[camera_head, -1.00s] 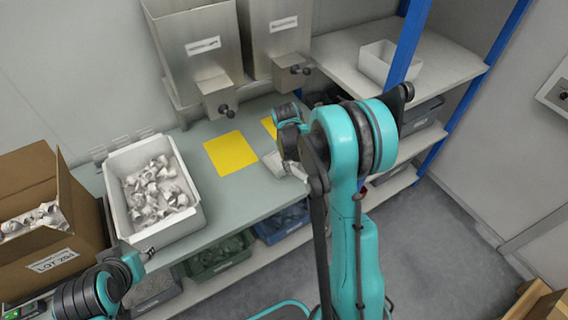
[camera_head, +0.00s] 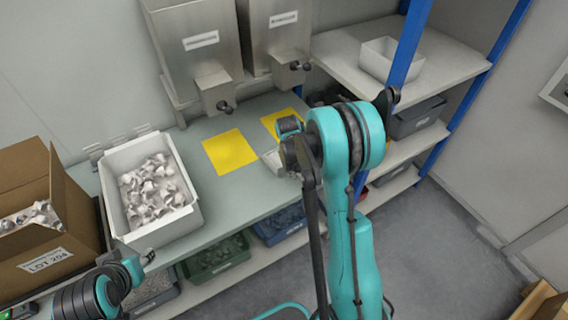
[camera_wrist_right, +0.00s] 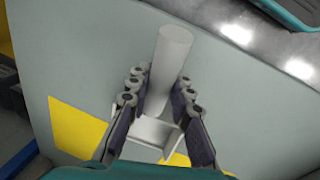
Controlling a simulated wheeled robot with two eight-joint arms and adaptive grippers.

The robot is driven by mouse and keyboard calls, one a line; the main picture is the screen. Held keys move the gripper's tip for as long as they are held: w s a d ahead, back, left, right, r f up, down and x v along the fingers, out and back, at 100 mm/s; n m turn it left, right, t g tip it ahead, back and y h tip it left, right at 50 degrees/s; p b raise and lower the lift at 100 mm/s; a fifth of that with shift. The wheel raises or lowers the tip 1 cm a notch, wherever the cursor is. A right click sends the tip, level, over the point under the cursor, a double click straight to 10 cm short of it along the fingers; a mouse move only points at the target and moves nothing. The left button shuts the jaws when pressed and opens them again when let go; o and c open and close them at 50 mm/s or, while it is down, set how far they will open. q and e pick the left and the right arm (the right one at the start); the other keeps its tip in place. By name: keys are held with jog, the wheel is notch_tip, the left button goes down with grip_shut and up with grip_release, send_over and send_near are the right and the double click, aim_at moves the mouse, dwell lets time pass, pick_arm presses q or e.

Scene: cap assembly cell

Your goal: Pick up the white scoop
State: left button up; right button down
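The white scoop (camera_wrist_right: 171,60) lies over the grey-green worktop in the right wrist view, with a round handle and a square cup. My right gripper (camera_wrist_right: 164,80) has its two fingers apart on either side of the scoop, close to it; I cannot tell whether they touch it. In the head view a white part of the scoop (camera_head: 270,160) shows at the worktop beside my right arm, which hides most of the right gripper. My left gripper (camera_head: 149,257) is at the lower left, small and partly seen.
A white bin (camera_head: 196,213) of metallic-looking parts and a cardboard box (camera_head: 82,220) stand at the left. Yellow squares (camera_head: 230,152) mark the worktop below two steel hoppers (camera_head: 200,40). A blue-posted shelf (camera_head: 450,62) stands at the right, with a white tray (camera_head: 375,66).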

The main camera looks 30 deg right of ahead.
jog(key=shift+r, duration=0.45)
jog(key=r+p, duration=0.1)
jog(key=r, duration=0.1)
jog(key=r+p, duration=0.1)
jog(key=r, duration=0.1)
jog(key=shift+s, duration=0.2)
jog(key=s+a+r+p, duration=0.2)
jog(key=s+r, duration=0.4)
jog(key=s, duration=0.5)
jog(key=shift+p, duration=0.6)
